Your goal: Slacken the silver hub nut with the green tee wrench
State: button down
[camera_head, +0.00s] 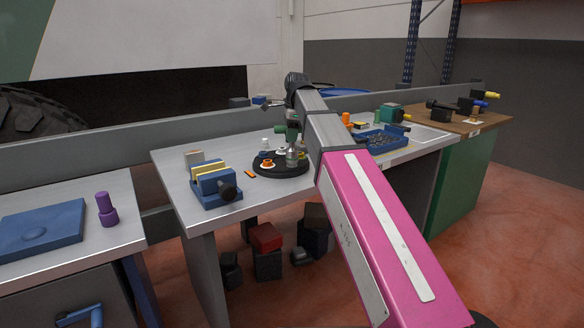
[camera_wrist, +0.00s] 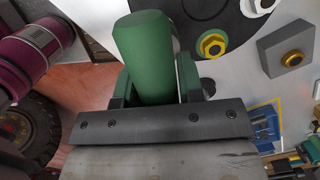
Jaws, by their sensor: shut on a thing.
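My gripper (camera_wrist: 155,82) is shut on the green tee wrench (camera_wrist: 145,50), whose thick green bar fills the space between the fingers in the wrist view. In the head view the green wrench (camera_head: 292,133) stands below my wrist, over the black round hub (camera_head: 262,172) on the middle bench. A silver piece (camera_head: 291,157) shows at the hub directly under the wrench; I cannot tell whether it is the silver hub nut or the wrench's socket. The wrench's lower end is hidden in the wrist view. A yellow nut (camera_wrist: 211,44) sits on the hub, right of the wrench.
An orange nut (camera_head: 267,163) is on the hub's near side. A blue vise-like block (camera_head: 214,187) stands at the bench's front left. A blue tray (camera_head: 381,140) lies to the right. A purple piece (camera_head: 106,208) and blue plate (camera_head: 40,230) are on the left bench.

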jog(key=shift+r, duration=1.95)
jog(key=shift+r, duration=1.95)
jog(key=shift+d, duration=0.1)
jog(key=shift+w+d+r, duration=0.1)
jog(key=shift+d+r, duration=0.4)
jog(key=shift+d, duration=0.3)
jog(key=shift+w+d+r, duration=0.1)
jog(key=shift+d+r, duration=0.35)
jog(key=shift+d, duration=0.35)
jog(key=shift+w+d+r, duration=0.1)
jog(key=shift+d+r, duration=0.4)
jog(key=shift+d, duration=0.3)
